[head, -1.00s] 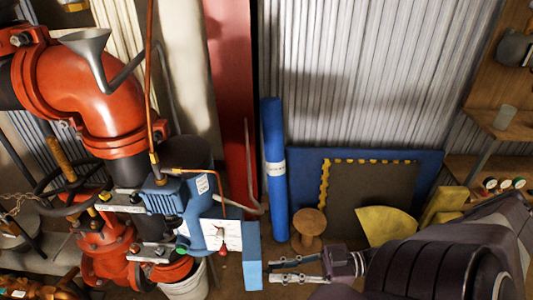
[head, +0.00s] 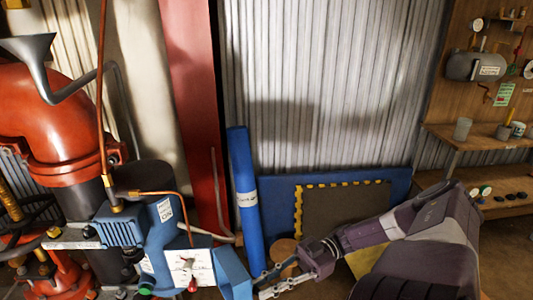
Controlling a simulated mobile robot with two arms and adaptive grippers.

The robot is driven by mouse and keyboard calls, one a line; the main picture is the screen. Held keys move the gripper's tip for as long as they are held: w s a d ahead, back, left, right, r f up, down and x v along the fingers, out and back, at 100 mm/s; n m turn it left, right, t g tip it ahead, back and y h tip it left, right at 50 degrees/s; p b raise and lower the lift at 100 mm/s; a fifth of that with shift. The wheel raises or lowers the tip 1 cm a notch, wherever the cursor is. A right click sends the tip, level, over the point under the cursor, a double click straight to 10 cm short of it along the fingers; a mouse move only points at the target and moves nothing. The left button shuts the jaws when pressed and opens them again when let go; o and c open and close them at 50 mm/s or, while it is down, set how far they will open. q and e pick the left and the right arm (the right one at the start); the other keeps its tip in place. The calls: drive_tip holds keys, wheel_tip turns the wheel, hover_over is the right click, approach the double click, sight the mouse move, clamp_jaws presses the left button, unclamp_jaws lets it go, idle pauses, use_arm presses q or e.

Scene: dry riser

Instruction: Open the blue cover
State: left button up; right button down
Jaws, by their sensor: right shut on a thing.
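The blue cover (head: 233,274) is a flat blue panel at the right side of the blue actuator box (head: 158,240) on the riser pipework. It stands out at an angle from the box, and the white face (head: 189,268) with a small red-tipped lever (head: 192,284) is exposed beside it. My right gripper (head: 262,282) comes in from the lower right, its thin metal fingers at the cover's outer right edge. It is shut on the cover; the exact contact is hard to make out. My left gripper is not in view.
A blue rolled tube (head: 244,195) leans behind the cover, near a wooden spool (head: 284,251) partly hidden by my gripper. A blue board (head: 400,183) leans on the corrugated wall. Orange pipework (head: 60,120) fills the left. Shelves (head: 480,140) stand at the right.

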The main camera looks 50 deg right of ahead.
drive_tip(key=c, duration=1.8)
unclamp_jaws()
drive_tip(key=shift+w, duration=0.1)
drive_tip(key=shift+c, duration=0.2)
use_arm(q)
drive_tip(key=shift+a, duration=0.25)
use_arm(e)
drive_tip(key=v, duration=1.2)
